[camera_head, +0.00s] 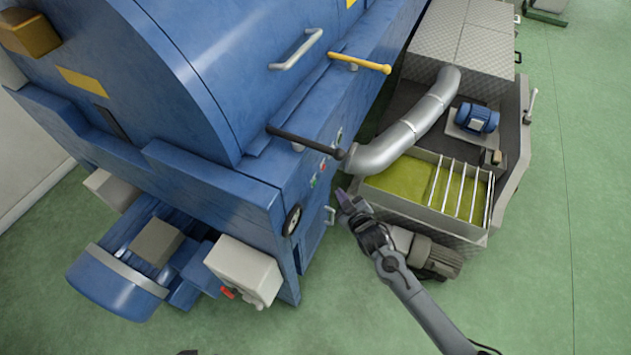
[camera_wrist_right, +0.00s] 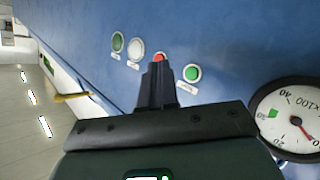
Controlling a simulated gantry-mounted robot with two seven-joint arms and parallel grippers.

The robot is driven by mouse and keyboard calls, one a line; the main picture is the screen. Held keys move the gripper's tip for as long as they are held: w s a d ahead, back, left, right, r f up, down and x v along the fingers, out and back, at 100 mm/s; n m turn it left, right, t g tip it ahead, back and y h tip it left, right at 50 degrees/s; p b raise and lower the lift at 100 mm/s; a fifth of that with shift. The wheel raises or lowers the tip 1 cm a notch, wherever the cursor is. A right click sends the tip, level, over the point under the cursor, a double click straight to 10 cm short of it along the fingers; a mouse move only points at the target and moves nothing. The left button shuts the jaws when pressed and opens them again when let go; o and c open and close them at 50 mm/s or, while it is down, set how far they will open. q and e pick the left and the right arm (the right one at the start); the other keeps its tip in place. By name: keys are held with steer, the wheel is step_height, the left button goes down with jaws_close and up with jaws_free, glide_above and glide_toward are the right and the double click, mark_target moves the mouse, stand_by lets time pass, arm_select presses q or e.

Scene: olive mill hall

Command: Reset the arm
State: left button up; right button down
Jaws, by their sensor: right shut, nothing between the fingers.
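My right gripper (camera_head: 347,199) comes in from the lower right in the head view, beside the front panel of the blue machine (camera_head: 260,140). In the right wrist view the gripper (camera_wrist_right: 158,68) is shut and empty, its fingers pointing at the blue panel (camera_wrist_right: 220,45). The fingertips overlap the lower part of a red button (camera_wrist_right: 159,57); I cannot tell whether they touch it. A green button (camera_wrist_right: 192,73) is to the right, and a white button (camera_wrist_right: 136,48) and a dark green button (camera_wrist_right: 117,41) are to the left. My left gripper is not in view.
A round gauge (camera_wrist_right: 297,118) is at the right of the wrist view. A yellow-handled lever (camera_head: 362,63) and a dark lever (camera_head: 305,142) stick out from the machine. A grey pipe (camera_head: 410,125) runs over a trough (camera_head: 425,190) of yellow-green liquid. Green floor (camera_head: 590,200) is clear at right.

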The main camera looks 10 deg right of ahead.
steer(key=shift+f, duration=0.1)
stand_by(0.6)
steer(key=s+f+g, duration=0.2)
steer(key=s+f, duration=0.5)
steer(key=s+a+r+m+g, duration=0.1)
steer(key=s+r+m+g, duration=0.15)
steer(key=s, duration=1.35)
steer(key=s+d+r+m+g+h, duration=0.25)
steer(key=s+r+g, duration=0.35)
steer(key=s+r, duration=0.45)
step_height(320, 180, up, 21)
steer(key=s+p, duration=0.2)
steer(key=p, duration=2)
steer(key=shift+f+y, duration=0.15)
steer(key=shift+y, duration=0.2)
